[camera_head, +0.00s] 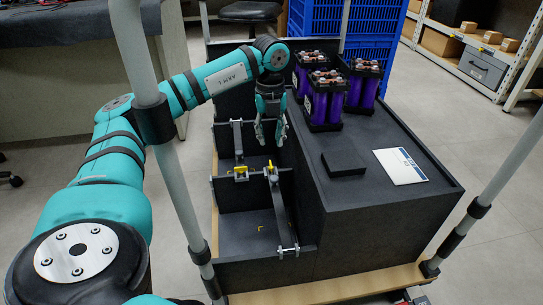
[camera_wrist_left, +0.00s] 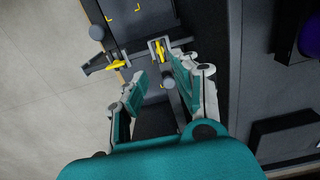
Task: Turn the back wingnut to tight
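My left gripper (camera_head: 268,140) points down over the back part of the black stepped box, its fingers spread. In the left wrist view its open fingers (camera_wrist_left: 156,68) are apart with nothing visibly held. Two yellow wingnuts show in the head view: a left one (camera_head: 240,174) and a right one (camera_head: 270,168), on the bars at the middle of the box. They also show in the wrist view, one (camera_wrist_left: 117,64) left of the fingers and one (camera_wrist_left: 157,50) close to the right fingertip. Contact cannot be told. A grey upright bar (camera_head: 238,140) stands left of the gripper.
The raised black block (camera_head: 390,200) to the right carries purple battery packs (camera_head: 325,100), a small black box (camera_head: 343,161) and a white card (camera_head: 400,166). A grey bar (camera_head: 279,212) runs forward inside the box. Grey frame posts (camera_head: 180,190) stand near my arm.

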